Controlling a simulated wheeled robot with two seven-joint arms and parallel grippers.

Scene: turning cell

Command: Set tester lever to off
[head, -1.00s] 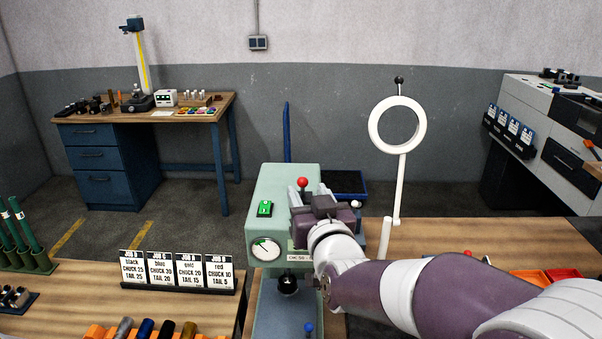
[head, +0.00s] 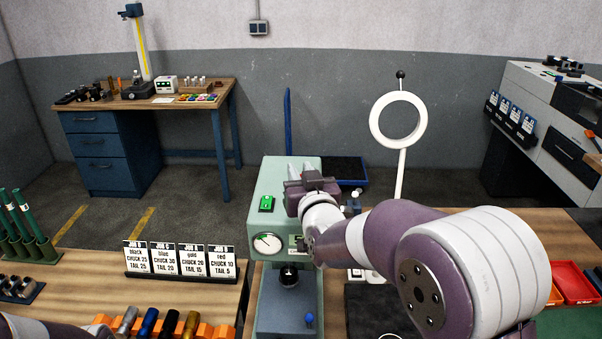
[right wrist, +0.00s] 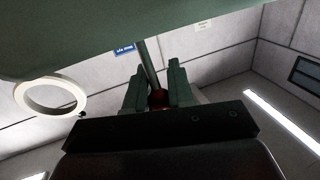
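The green tester (head: 262,195) stands in the lower middle of the head view, with a round dial (head: 267,243) and a green label on it. My right gripper (head: 301,170) is at the top right of the tester and hides the lever there in the head view. In the right wrist view the tester lever (right wrist: 148,62) shows as a dark shaft with a red ball knob (right wrist: 158,97). The knob sits between the two close-set fingers of the right gripper (right wrist: 157,88), which look shut on it. My left gripper is out of view.
A white ring on a post (head: 402,170) stands to the right. Job cards (head: 180,260) and an orange rack with several cylinders stand on the left bench. A blue tray (head: 343,170) lies behind.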

